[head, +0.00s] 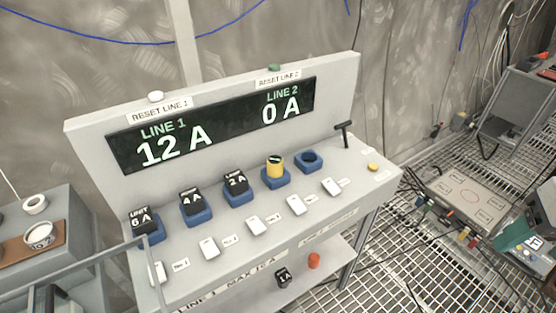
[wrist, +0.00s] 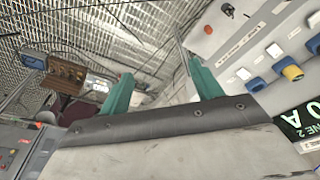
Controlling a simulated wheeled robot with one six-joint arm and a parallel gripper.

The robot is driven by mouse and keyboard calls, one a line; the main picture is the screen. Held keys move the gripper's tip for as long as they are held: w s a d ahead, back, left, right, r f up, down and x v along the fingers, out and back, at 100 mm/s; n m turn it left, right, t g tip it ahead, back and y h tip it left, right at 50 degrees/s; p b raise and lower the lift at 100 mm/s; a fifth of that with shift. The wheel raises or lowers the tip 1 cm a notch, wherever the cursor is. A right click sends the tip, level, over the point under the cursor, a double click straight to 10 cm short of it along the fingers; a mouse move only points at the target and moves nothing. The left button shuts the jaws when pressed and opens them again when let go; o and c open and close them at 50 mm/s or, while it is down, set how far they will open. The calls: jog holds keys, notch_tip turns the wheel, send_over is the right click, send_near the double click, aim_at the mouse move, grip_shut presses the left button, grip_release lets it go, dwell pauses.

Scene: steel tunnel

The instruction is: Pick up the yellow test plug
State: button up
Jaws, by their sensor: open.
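The yellow test plug (head: 275,167) stands upright in a blue socket (head: 276,181) on the sloped console, right of the black 2 A plug (head: 235,181). Its top is dark with a light mark. In the wrist view the yellow plug (wrist: 292,72) shows at the right edge, beside an empty blue socket (wrist: 257,84). My gripper (wrist: 160,88) is open, its two teal fingers wide apart with nothing between them. It is well to the left of the plug in that view, apart from it. I cannot make out my gripper in the head view.
The display (head: 215,122) reads LINE 1 12 A and LINE 2 0 A. Black 4 A (head: 191,201) and 6 A (head: 142,220) plugs fill other sockets; the rightmost socket (head: 309,161) is empty. A black lever (head: 344,133) stands near it. An orange cylinder (head: 314,261) lies on the lower shelf.

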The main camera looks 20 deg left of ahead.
jog(key=w+a+f+n+t, duration=0.25)
jog(key=w+a, duration=0.35)
jog(key=w, duration=0.3)
jog(key=n+t+y, duration=0.4)
jog(key=y, duration=0.2)
send_near(279, 166)
jog(key=w+d+f, duration=0.1)
jog(key=w+d, duration=0.4)
jog(key=d, duration=0.3)
jog(key=a+f+y, duration=0.1)
jog(key=a, duration=0.2)
jog(key=s+a+f+n+y, duration=0.1)
jog(key=a, duration=0.2)
jog(key=s+a+f+t, duration=0.1)
jog(key=a, duration=0.2)
jog(key=shift+s+f+y, duration=0.25)
jog(key=shift+f+y, duration=0.05)
jog(key=shift+y, duration=0.1)
jog(key=shift+a+f+n, duration=0.1)
jog(key=shift+a+n, duration=0.15)
jog(key=shift+a, duration=0.1)
jog(key=x, duration=0.7)
jog(key=shift+w+r, duration=0.3)
jog(key=shift+w, duration=0.1)
jog(key=c, duration=1.2)
jog(key=shift+r, duration=0.1)
